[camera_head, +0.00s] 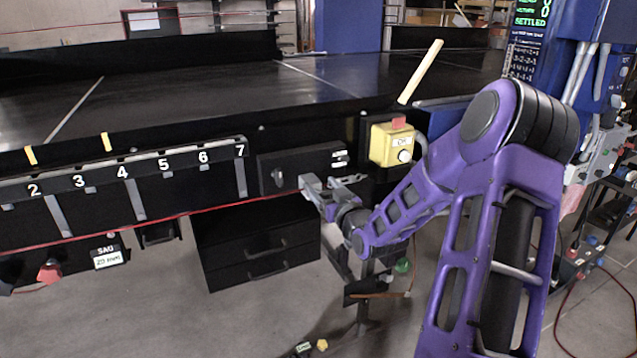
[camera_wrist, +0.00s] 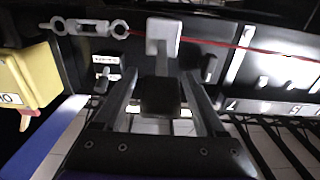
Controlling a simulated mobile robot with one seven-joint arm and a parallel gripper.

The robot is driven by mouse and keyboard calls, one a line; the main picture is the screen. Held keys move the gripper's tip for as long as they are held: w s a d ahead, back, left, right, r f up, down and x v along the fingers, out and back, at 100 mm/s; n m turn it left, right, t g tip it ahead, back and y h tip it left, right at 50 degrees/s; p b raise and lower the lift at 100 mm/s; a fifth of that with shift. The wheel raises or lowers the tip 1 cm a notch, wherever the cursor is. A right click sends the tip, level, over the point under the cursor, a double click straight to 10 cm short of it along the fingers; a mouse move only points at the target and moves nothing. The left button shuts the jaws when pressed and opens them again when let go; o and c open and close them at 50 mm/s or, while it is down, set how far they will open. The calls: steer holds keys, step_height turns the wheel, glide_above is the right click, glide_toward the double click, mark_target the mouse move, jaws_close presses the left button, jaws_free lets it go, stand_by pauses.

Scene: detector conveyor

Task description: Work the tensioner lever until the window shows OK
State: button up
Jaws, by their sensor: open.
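A pale square-ended lever (camera_wrist: 163,36), which looks like the tensioner lever, stands out from the black panel in the wrist view. Its stem runs down between the tips of my gripper (camera_wrist: 160,82). The fingers are open on either side, with a gap to the stem; I see no contact. A small white window or label pair (camera_head: 338,158) sits on the panel's right end and also shows in the wrist view (camera_wrist: 106,66). Its text is unreadable.
A yellow box (camera_head: 391,144) with a red top is just right of the panel. A silver turnbuckle (camera_wrist: 88,28) and a red cord run close to the lever. A dark knob (camera_head: 277,178) is on the panel's left. Black drawers (camera_head: 258,250) are below the conveyor (camera_head: 200,85).

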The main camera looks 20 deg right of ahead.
jaws_close()
stand_by(0.4)
stand_by(1.1)
